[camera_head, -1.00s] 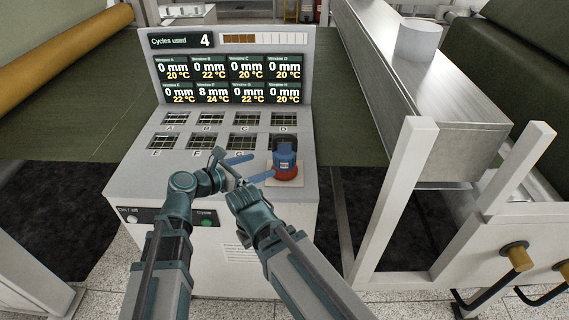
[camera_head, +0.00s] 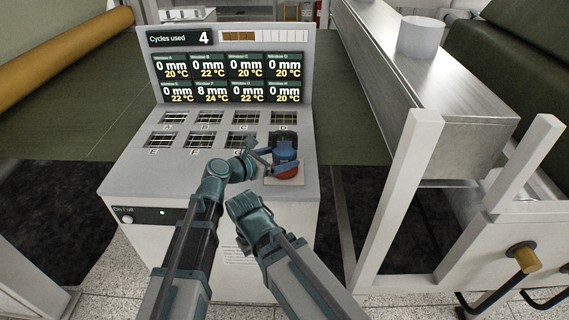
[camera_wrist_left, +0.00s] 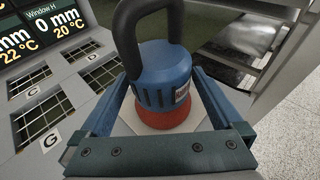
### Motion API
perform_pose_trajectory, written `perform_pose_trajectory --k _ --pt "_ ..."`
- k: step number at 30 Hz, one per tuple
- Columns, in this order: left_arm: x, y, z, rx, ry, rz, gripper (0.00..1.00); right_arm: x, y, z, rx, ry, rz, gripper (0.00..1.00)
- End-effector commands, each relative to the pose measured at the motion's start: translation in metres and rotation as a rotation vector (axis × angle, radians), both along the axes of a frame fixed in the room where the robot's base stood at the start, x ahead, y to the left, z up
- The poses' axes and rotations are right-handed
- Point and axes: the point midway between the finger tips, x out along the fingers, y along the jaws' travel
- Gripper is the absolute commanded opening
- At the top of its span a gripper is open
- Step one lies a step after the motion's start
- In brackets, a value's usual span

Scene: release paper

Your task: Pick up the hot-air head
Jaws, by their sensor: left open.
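The hot-air head (camera_head: 286,154) is a blue cylinder with a red base and a black handle. It stands upright on a light square plate on the right of the console top. In the left wrist view the head (camera_wrist_left: 164,75) sits between the two blue fingers of my left gripper (camera_wrist_left: 160,82). These are open, one on each side; I cannot tell if either touches it. In the head view my left gripper (camera_head: 266,160) is at the head's left side, partly covering it. My right arm's wrist (camera_head: 248,208) is in front of the console; its fingers are hidden.
The console (camera_head: 222,185) has several grated windows marked with letters and an upright display (camera_head: 228,68). A white frame post (camera_head: 400,200) and a long metal box (camera_head: 440,85) stand to the right. A white cylinder (camera_head: 419,37) sits on the box.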

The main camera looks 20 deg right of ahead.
Motion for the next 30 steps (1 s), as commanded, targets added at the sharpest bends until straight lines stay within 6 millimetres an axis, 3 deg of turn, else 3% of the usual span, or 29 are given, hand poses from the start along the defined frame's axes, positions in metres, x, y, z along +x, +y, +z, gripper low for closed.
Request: perform_pose_trajectory --k 3,10,27,30 --pt "0.0085 -0.0139 -0.0057 0.0 -0.001 -0.001 1.0 0.0 0.0 -0.0056 0.0 0.0 0.0 0.0" --pt "0.008 -0.0148 -0.0048 0.0 -0.001 0.0 1.0 0.0 0.0 -0.0046 0.0 0.0 0.0 0.0" --pt "0.0079 -0.0145 -0.0048 0.0 -0.001 0.0 0.0 0.0 0.0 -0.0047 0.0 0.0 0.0 0.0" --pt "0.0081 -0.0145 -0.004 -0.002 0.0 0.001 0.0 0.0 0.0 -0.0043 0.0 0.0 0.0 0.0"
